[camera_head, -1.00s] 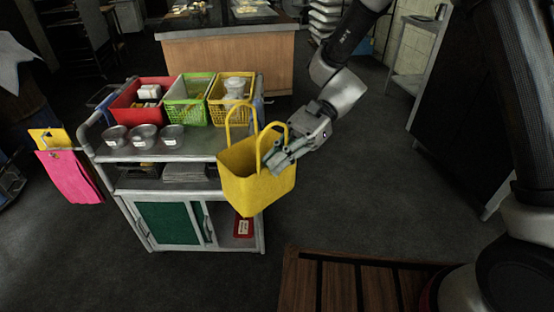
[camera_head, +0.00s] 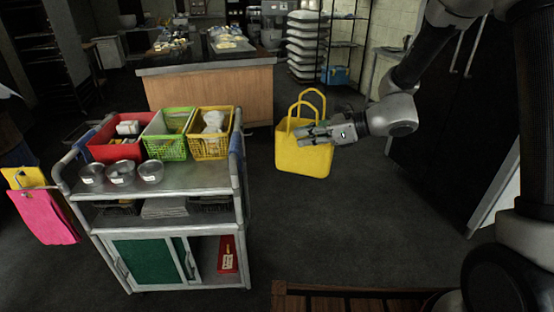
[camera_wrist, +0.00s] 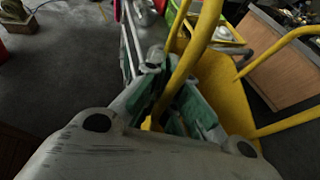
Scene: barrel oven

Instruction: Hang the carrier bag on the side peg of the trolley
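The yellow carrier bag (camera_head: 304,158) hangs from my gripper (camera_head: 308,135) to the right of the trolley, clear of it. My gripper is shut on one of its two handles; the other handle (camera_head: 313,92) stands up behind. In the wrist view the handle (camera_wrist: 183,68) passes between the fingers of my gripper (camera_wrist: 165,95), and the bag's yellow side (camera_wrist: 228,92) lies beyond. The trolley (camera_head: 165,180) stands at the left with a grey frame and green door. Its right side shows a blue-grey upright (camera_head: 237,160); I cannot make out a separate peg there.
Red (camera_head: 116,142), green (camera_head: 168,135) and yellow baskets (camera_head: 209,135) and several metal bowls (camera_head: 121,172) are on the trolley top. Pink and yellow items (camera_head: 45,215) hang at its left. A wooden counter (camera_head: 212,95) stands behind. Floor (camera_head: 340,230) right of the trolley is clear.

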